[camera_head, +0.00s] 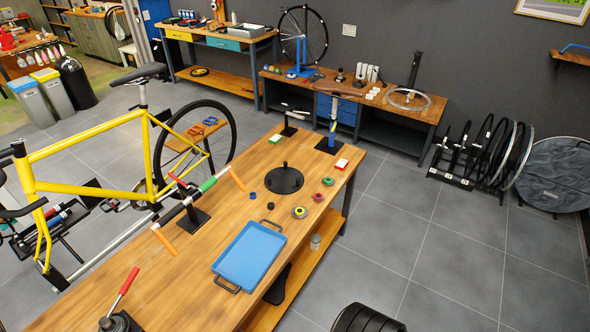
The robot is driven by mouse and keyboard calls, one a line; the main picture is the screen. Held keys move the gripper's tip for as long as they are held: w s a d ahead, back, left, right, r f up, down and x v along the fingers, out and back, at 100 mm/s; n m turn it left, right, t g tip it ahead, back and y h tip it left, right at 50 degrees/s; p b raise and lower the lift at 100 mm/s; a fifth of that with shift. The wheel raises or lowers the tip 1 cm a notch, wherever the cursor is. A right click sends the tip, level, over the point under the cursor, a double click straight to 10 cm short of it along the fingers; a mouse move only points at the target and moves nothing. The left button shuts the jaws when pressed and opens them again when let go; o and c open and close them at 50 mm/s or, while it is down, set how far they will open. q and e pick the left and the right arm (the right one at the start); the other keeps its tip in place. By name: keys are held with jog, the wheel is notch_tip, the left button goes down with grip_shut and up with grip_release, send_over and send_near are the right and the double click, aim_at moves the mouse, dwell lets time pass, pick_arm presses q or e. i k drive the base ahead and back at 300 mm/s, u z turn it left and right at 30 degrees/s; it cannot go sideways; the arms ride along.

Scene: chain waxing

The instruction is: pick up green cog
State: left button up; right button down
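A small green ring-like piece (327,181), which looks like the green cog, lies flat on the wooden workbench (165,262) near its right edge. It is too small for me to make out teeth. Nothing covers these pieces. Neither of my grippers can be made out in this view.
A blue tray (250,256) with dark handles lies in front of the rings. A black round plate with a knob (284,180) stands to their left. A yellow bicycle (95,146) stands along the bench's left side. A glass jar (315,241) is below the right edge.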

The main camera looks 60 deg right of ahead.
aim_at(328, 182)
jog(key=z, duration=2.4)
jog(key=k, duration=0.3)
jog(key=z, duration=1.3)
jog(key=i, duration=2.2)
jog(key=u, duration=0.3)
jog(key=i, duration=1.6)
jog(key=u, duration=1.7)
jog(key=i, duration=0.95)
jog(key=u, duration=1.15)
jog(key=i, duration=0.25)
jog(key=u, duration=0.1)
